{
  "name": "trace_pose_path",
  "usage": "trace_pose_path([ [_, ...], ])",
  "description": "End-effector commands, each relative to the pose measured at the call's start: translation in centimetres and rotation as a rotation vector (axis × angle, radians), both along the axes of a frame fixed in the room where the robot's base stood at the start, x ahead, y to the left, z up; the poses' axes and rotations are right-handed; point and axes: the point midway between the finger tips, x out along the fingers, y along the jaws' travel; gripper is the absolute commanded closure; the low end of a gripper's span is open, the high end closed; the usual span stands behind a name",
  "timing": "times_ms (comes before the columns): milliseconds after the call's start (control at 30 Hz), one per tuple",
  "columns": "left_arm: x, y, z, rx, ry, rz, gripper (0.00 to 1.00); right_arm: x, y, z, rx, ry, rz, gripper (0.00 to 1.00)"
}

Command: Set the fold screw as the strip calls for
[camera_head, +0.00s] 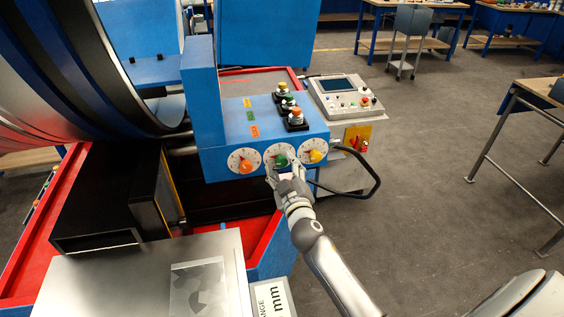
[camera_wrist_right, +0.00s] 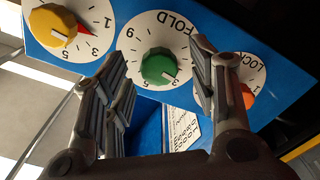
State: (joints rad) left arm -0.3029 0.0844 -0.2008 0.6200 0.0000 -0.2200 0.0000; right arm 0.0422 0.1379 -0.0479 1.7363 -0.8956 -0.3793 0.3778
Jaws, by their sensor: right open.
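The fold screw is a green knob (camera_wrist_right: 160,67) on a white dial marked FOLD. In the head view it is the middle of three dials on the blue box (camera_head: 222,115), partly hidden by my gripper. Its pale mark points to the lower right in the wrist view, near a digit that looks like 3. My right gripper (camera_head: 284,172) is open, and in the wrist view its fingers (camera_wrist_right: 158,52) stand either side of the green knob with visible space. I cannot tell whether they reach around it. My left gripper is out of view.
A yellow knob (camera_wrist_right: 52,25) and an orange knob (camera_wrist_right: 247,95) on the LOCK dial flank the green one. Push buttons (camera_head: 288,103) stand on top of the box. A control console (camera_head: 345,98) and a black bent handle (camera_head: 372,180) are to the right.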

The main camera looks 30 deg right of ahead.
Motion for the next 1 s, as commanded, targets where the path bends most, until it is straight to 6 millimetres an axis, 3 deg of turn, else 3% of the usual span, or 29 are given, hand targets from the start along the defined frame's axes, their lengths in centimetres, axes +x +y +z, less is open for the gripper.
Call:
trace_pose_path([
  [233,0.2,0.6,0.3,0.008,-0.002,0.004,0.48,1.5,-0.4,0.0,-0.002,0.001,0.000,0.47],
  [533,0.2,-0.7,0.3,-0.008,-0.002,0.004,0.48,1.6,-0.4,0.0,-0.001,0.000,0.000,0.49],
  [867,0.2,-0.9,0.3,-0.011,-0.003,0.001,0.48,1.6,-0.4,0.0,-0.001,0.000,0.000,0.91],
  [1000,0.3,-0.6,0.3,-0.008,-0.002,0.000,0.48,1.6,-0.4,0.0,-0.015,0.004,0.000,0.93],
])
